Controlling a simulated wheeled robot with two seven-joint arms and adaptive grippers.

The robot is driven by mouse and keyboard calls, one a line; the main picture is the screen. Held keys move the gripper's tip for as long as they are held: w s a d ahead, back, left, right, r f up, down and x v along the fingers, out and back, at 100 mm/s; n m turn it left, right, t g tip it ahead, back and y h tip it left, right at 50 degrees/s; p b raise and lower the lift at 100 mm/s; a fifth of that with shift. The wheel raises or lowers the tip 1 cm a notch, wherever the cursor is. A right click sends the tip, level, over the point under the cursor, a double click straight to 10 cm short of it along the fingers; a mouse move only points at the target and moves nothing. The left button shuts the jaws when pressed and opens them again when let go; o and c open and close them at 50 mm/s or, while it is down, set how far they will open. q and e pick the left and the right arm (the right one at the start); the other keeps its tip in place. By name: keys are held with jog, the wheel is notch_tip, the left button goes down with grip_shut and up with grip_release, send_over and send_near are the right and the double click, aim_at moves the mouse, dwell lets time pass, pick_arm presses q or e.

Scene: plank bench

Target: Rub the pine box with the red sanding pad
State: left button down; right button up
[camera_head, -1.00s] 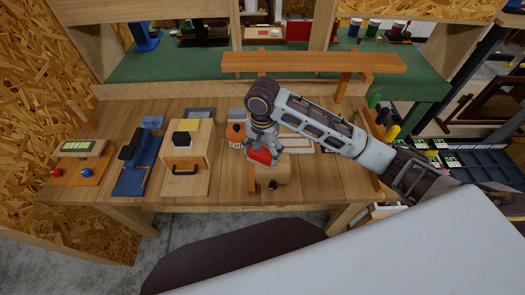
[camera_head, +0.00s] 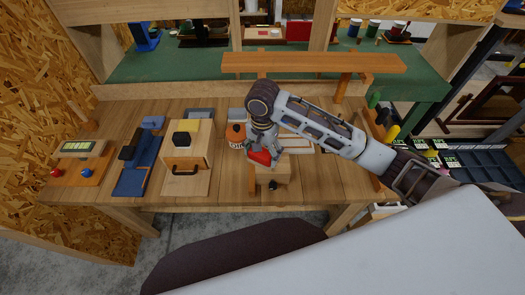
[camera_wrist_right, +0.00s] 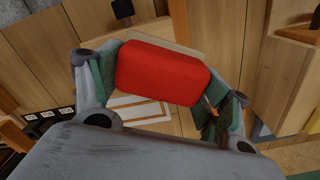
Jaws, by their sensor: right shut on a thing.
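The pine box (camera_head: 276,174) is a small pale wooden block near the front edge of the bench, with a small dark knob at its front. My right gripper (camera_head: 259,150) is shut on the red sanding pad (camera_head: 260,158), over the back left part of the box. In the right wrist view the red pad (camera_wrist_right: 162,73) lies between the two fingers and hides much of what is under it. Whether the pad touches the box is hard to tell. My left gripper is not in view.
A blue tool (camera_head: 133,178) and a board with red and blue knobs (camera_head: 82,172) are further left. An orange container (camera_head: 236,132) stands behind the gripper. A raised orange plank (camera_head: 310,62) spans the back.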

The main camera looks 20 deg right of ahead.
aim_at(284, 161)
jog(key=shift+f, duration=0.75)
dwell(0.5)
jog(key=shift+s+d+r+p, duration=0.1)
jog(key=shift+s+d+p, duration=0.15)
jog(key=shift+d+p, duration=0.6)
jog(key=shift+s+d+r+p, duration=0.1)
jog(key=shift+s+d+p, duration=0.1)
jog(key=shift+d+p, duration=0.6)
jog(key=shift+s+d+p, duration=0.1)
jog(key=shift+d+p, duration=0.05)
jog(key=shift+p, duration=0.35)
jog(key=shift+d+f, duration=0.1)
jog(key=shift+s+d+p, duration=0.3)
jog(key=shift+d+p, duration=0.6)
jog(key=shift+p, duration=0.15)
jog(key=shift+s+d+f, duration=0.15)
jog(key=shift+s+d, duration=0.1)
jog(key=shift+d, duration=0.6)
